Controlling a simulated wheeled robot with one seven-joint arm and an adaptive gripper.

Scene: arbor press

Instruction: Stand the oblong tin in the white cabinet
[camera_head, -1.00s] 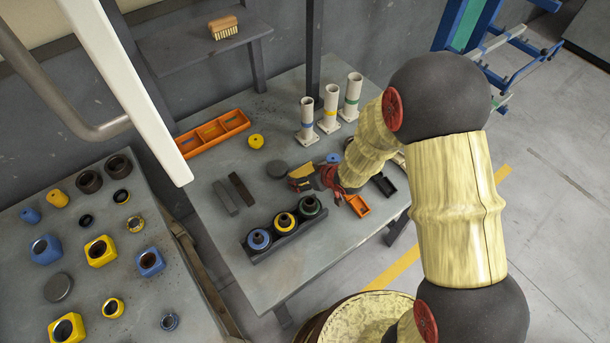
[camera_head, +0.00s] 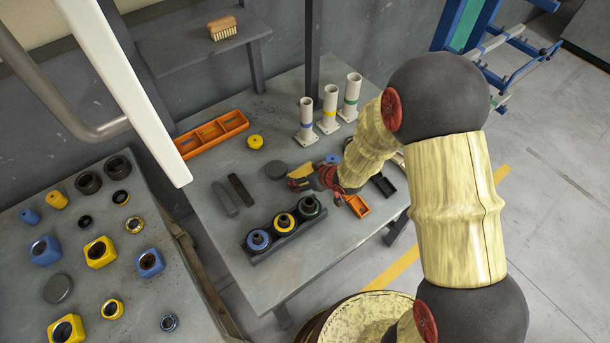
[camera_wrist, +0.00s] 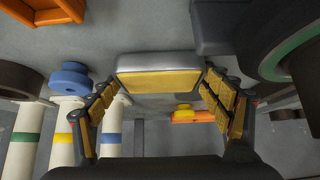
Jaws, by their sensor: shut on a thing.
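My gripper (camera_wrist: 160,84) is shut on a boxy thing with a silver-grey edge and a yellow face, which looks like the oblong tin (camera_wrist: 160,79). One padded finger is on each side of it. In the head view my gripper (camera_head: 314,178) is low over the middle table, and my arm hides much of it; the tin cannot be made out clearly there. A white upright panel (camera_head: 130,90) with a grey bar handle crosses the upper left of the head view. It may be part of the white cabinet; the cabinet's inside is not in view.
Near my gripper stand several white posts (camera_head: 329,110), a black rack (camera_head: 290,240) with ringed parts, an orange bin (camera_head: 357,205) and a black bin (camera_head: 383,185). An orange tray (camera_head: 212,134) lies behind. The left table (camera_head: 105,210) holds many loose parts. A brush (camera_head: 222,28) sits on the shelf.

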